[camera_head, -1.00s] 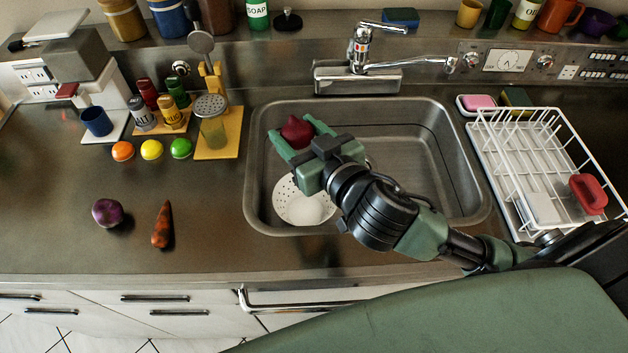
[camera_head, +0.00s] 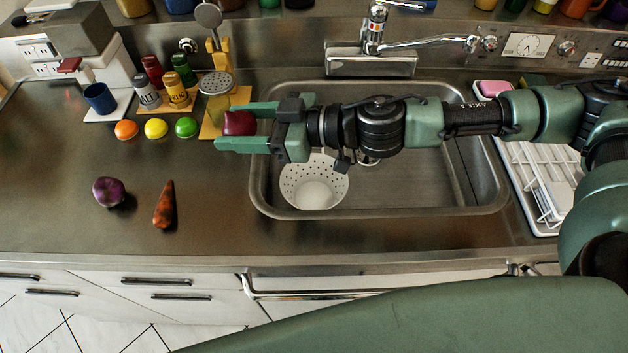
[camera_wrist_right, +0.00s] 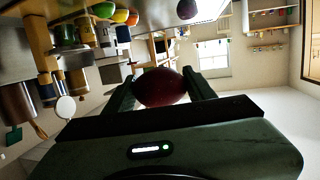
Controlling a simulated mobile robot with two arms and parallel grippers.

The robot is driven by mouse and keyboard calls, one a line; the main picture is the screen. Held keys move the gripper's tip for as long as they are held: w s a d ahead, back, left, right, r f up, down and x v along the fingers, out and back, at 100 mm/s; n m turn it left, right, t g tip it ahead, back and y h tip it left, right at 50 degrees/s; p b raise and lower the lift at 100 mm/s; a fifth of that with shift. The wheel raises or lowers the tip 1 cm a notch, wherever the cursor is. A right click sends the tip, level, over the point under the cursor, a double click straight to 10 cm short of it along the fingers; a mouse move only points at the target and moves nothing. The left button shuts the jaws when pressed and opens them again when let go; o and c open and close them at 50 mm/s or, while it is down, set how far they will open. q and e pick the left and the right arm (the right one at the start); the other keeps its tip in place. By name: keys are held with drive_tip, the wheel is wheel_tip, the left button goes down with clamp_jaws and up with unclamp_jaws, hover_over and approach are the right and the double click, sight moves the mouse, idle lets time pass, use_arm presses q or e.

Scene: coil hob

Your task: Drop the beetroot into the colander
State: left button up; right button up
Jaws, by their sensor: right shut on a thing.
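The dark red beetroot (camera_head: 239,122) is between the fingers of my right gripper (camera_head: 236,128), which is shut on it and points left. The head view shows it held up in front of the sink's left rim and the yellow board. The beetroot also shows between the fingers in the right wrist view (camera_wrist_right: 160,87). The white, holed colander (camera_head: 313,190) stands in the left part of the sink, below and to the right of the beetroot in the head view. My right gripper and wrist cover its upper edge. My left gripper is not in view.
The sink (camera_head: 425,195) has a tap (camera_head: 376,45) behind it. A purple turnip (camera_head: 109,191) and a carrot (camera_head: 164,204) lie on the counter at left. Orange, yellow and green balls (camera_head: 156,128) and spice jars stand behind. A white dish rack (camera_head: 540,180) is at right.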

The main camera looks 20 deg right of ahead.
drive_tip(key=shift+w+d+f+n+g+y, duration=0.15)
drive_tip(key=shift+d+f+n+g+y, duration=0.15)
drive_tip(key=shift+d+f+n+g, duration=0.4)
drive_tip(key=d+f+n+g+b, duration=0.1)
drive_tip(key=d+n+g+b, duration=0.15)
drive_tip(key=d, duration=0.35)
drive_tip(key=shift+m+y, duration=0.35)
drive_tip(key=shift+y, duration=0.15)
drive_tip(key=f, duration=1.3)
drive_tip(key=f+b, duration=0.1)
drive_tip(key=f, duration=0.5)
drive_tip(key=shift+w+a+f, duration=0.2)
drive_tip(key=shift+w+f, duration=0.05)
drive_tip(key=shift+w, duration=0.05)
drive_tip(key=shift+f, duration=0.6)
drive_tip(key=o, duration=1.5)
